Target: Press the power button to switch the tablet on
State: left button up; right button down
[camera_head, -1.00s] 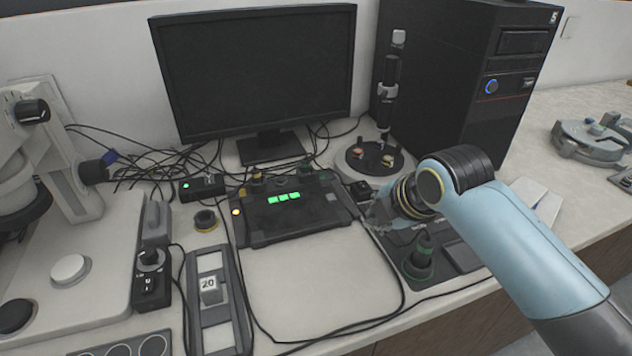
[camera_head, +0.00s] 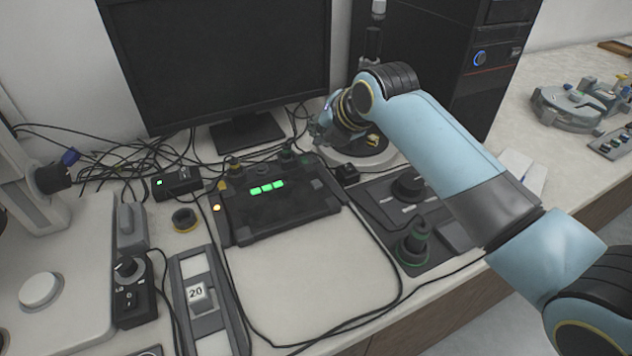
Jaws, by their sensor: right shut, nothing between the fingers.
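The tablet, a dark flat slab (camera_head: 290,213), lies on the bench in front of the monitor. Three green bars are lit on its face, and an orange light (camera_head: 216,208) glows at its left edge. I cannot tell which part is its power button. My right gripper (camera_head: 320,132) is small in view, shut and empty, above and behind the tablet's far right corner, apart from it. My right arm comes in from the right and hides part of the bench behind. My left gripper is not in view.
The monitor (camera_head: 215,60) stands behind the tablet, with the PC tower (camera_head: 470,95) at right. Loose cables tangle at back left. A dark control panel (camera_head: 375,205) with knobs lies right of the tablet. The bench in front of the tablet (camera_head: 305,280) is clear.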

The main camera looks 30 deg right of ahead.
jog(key=f+b, duration=0.1)
jog(key=b, duration=0.6)
send_over(320, 182)
notch_tip(320, 182, down, 6)
jog(key=shift+f, duration=0.2)
jog(key=shift+f+b, duration=0.55)
jog(key=shift+f, duration=0.15)
dwell(0.4)
jog(key=shift+f, duration=0.35)
jog(key=shift+f, duration=0.4)
dwell(0.5)
jog(key=shift+r, duration=0.1)
jog(key=shift+r+p, duration=0.7)
jog(key=shift+p, duration=0.15)
